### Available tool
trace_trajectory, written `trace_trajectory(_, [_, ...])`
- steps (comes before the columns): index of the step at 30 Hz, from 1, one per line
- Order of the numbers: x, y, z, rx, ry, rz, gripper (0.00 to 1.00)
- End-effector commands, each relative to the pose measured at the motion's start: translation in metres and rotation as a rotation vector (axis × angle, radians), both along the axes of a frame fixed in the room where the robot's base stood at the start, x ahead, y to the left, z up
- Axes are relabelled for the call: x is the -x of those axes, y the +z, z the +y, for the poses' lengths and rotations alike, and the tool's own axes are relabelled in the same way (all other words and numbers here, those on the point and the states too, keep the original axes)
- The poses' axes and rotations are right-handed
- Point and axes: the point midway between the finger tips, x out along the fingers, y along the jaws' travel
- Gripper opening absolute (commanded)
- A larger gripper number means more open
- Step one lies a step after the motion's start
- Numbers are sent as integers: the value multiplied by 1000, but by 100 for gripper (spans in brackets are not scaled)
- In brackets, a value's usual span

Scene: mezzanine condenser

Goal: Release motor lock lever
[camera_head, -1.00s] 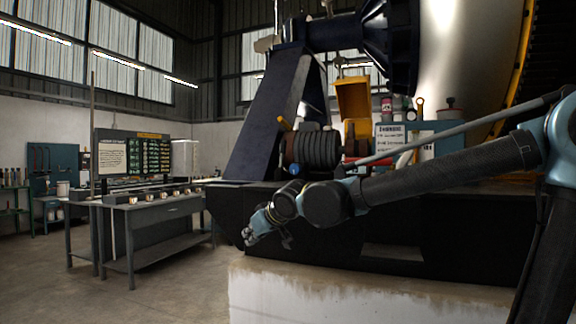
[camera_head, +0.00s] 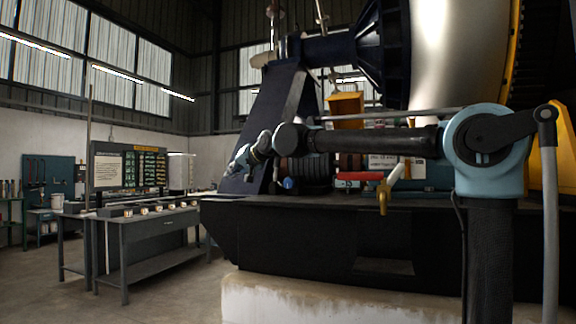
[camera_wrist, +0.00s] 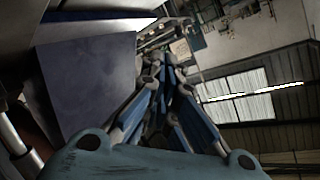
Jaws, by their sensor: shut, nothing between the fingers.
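I cannot tell for sure which part is the motor lock lever. The dark ribbed motor (camera_head: 308,174) is partly hidden behind my arm. My gripper (camera_head: 238,163) is shut and empty, in front of the dark blue slanted support (camera_head: 262,135), left of the motor. In the wrist view my gripper's blue fingers (camera_wrist: 170,62) are together beside a flat dark blue face (camera_wrist: 85,80).
A yellow valve handle (camera_head: 383,198) sticks out at the base's front edge. An orange hopper (camera_head: 345,105) stands behind my arm. A grey workbench (camera_head: 150,225) with small items is at the left. Open floor lies between bench and concrete plinth (camera_head: 340,300).

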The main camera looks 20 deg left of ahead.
Motion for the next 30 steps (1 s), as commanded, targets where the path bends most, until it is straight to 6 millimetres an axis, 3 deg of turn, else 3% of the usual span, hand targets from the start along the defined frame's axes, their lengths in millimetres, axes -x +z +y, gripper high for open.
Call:
trace_trajectory(3, [-34,1,-40,-81,-85,159,0])
trace_trajectory(9, [-83,13,-114,-290,-226,468,0])
trace_trajectory(18, [-126,45,-202,-620,-345,817,0])
trace_trajectory(24, [-135,58,-225,-725,-361,907,0])
trace_trajectory(30, [-135,60,-226,-739,-360,922,0])
